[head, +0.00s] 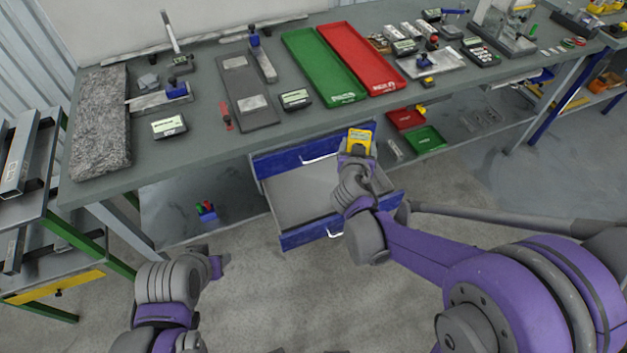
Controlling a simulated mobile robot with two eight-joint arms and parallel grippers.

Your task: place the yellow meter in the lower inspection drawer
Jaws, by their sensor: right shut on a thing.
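The yellow meter (358,139) is held upright in my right gripper (356,152), which is shut on it. It is above the back right part of the lower inspection drawer (296,194), near the front of the upper drawer. The lower drawer is blue-fronted, pulled out, and its visible grey floor looks empty; my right arm hides its right part. The upper drawer (290,159) above it looks nearly shut. My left gripper (222,263) is low at the left, apart from the drawers; its fingers are too unclear to tell open from shut.
The workbench (200,135) carries a granite plate (101,125), a green tray (322,65), a red tray (358,58) and several gauges. A small bin (206,211) stands on the shelf left of the drawers. A rack (35,180) stands at the left. Floor in front is clear.

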